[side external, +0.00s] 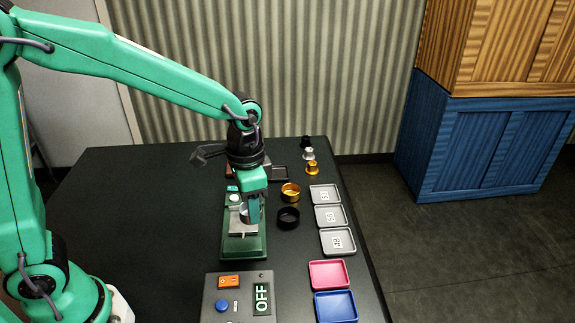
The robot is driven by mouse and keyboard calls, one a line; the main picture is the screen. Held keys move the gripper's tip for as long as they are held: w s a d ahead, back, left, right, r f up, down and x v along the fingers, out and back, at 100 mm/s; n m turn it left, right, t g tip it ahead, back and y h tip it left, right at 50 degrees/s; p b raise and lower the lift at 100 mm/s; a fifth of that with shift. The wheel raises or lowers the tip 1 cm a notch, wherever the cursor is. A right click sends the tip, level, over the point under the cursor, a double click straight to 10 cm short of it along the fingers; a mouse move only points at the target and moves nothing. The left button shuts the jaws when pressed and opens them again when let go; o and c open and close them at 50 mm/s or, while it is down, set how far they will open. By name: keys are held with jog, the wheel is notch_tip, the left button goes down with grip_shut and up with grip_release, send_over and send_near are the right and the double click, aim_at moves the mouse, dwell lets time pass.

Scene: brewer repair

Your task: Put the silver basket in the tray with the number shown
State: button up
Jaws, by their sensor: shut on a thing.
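My gripper (251,212) points down over the green brewer stand (243,245) and is shut on the silver basket (243,214). The basket is mostly hidden behind the fingers, just above the stand's metal plate; I cannot tell if it still touches the stand. Three grey trays with number labels stand in a column to the right: a back one (325,195), a middle one (330,216) and a front one (337,242). Their digits are small and turned, hard to read.
A gold basket (290,192) and a black basket (288,218) stand between brewer and trays. A pink tray (329,274) and a blue tray (335,306) lie in front. Small gold (312,168), silver (308,154) and black (306,142) pieces stand at the back. The table's left is clear.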

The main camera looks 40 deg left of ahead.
jog(key=shift+w, duration=0.1)
dwell(0.4)
jog(key=shift+w+d, duration=0.3)
jog(key=shift+d, duration=0.3)
jog(key=w+d+n, duration=0.2)
jog(key=d, duration=0.7)
jog(key=w+d+n, duration=0.1)
jog(key=w+d, duration=0.2)
jog(key=d, duration=0.6)
jog(key=w+a+f, duration=0.2)
jog(key=w, duration=0.1)
jog(key=w+a+f, duration=0.2)
jog(key=w+f, duration=0.1)
jog(key=w+a+f, duration=0.2)
jog(key=w, duration=0.1)
jog(key=shift+w+a+f, duration=0.2)
jog(key=shift+a+f, duration=0.1)
jog(key=shift+f, duration=0.1)
jog(key=shift+f, duration=0.1)
jog(key=shift+f, duration=1.9)
jog(key=shift+f, duration=0.1)
